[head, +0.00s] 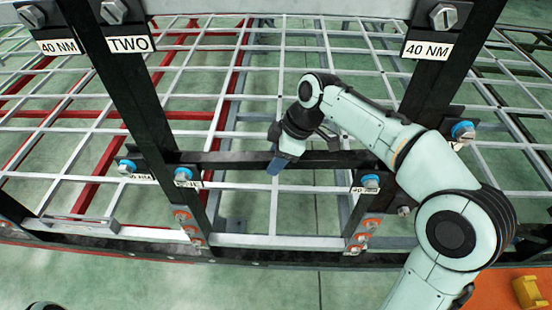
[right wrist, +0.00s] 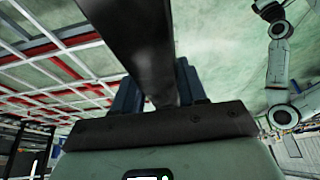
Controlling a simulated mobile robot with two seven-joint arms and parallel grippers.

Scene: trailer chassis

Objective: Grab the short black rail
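The short black rail (head: 232,160) is a dark horizontal bar between two black uprights in the head view. My right gripper (head: 275,161) is at the middle of this rail, with a blue fingertip showing at its front side. In the right wrist view, the dark rail (right wrist: 136,45) runs between the two blue fingers of my right gripper (right wrist: 158,88). The fingers straddle it, but I cannot tell whether both press on it. The rail's right part is partly behind my right arm. My left gripper is not in view.
Black uprights (head: 127,80) with bolts and labels flank the rail. Blue-capped bolts (head: 183,175) sit near its ends. A white and red lattice frame (head: 330,60) lies behind. A yellow part (head: 530,292) rests on an orange surface at lower right. Open green floor lies in front.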

